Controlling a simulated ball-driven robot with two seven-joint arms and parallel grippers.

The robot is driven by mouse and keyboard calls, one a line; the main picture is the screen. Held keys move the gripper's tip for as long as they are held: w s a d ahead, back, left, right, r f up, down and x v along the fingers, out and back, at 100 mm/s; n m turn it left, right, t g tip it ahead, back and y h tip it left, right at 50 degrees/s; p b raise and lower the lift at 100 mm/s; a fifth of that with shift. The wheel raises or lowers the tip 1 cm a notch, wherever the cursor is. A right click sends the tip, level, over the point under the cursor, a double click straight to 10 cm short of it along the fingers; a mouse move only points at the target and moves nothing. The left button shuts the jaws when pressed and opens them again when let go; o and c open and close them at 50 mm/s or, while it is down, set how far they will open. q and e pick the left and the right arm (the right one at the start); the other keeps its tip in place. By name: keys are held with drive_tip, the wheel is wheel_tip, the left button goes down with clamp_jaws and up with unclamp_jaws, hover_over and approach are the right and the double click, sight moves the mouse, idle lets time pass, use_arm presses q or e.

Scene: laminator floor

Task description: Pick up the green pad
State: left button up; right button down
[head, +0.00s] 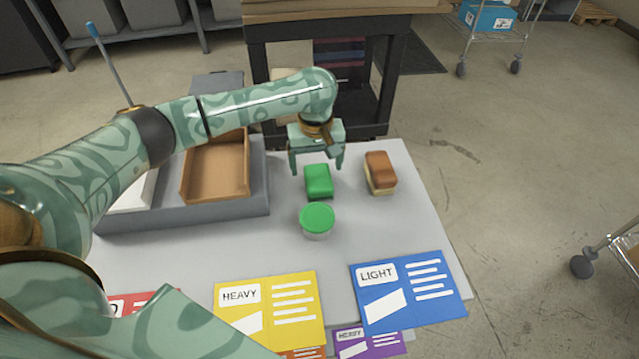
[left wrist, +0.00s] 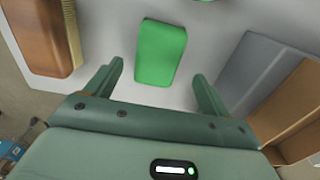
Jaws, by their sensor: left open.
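The green pad (head: 319,181) is a small rounded block lying on the light grey table (head: 410,230). My left gripper (head: 317,168) is open just above and behind it, with a finger toward each side of the pad. In the left wrist view the green pad (left wrist: 160,52) lies ahead of the open fingers of my left gripper (left wrist: 155,88), centred a little left between them and not gripped. I cannot tell the exact height gap. My right gripper is not in view.
A green-lidded tub (head: 317,219) stands just in front of the pad. A brown-topped brush or block (head: 380,172) lies to the right. An open brown box (head: 216,185) sits on a grey tray at left. Yellow (head: 268,305) and blue (head: 408,290) cards lie along the front.

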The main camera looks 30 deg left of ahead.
sight(318, 176)
use_arm(q)
drive_tip(key=f+b, duration=0.2)
drive_tip(key=f, duration=0.1)
drive_tip(key=f+b, duration=0.1)
drive_tip(key=shift+s+d+f, duration=0.1)
drive_tip(key=shift+d+f, duration=0.2)
drive_tip(key=shift+f, duration=0.35)
drive_tip(key=shift+r, duration=0.25)
drive_tip(key=c, duration=1.1)
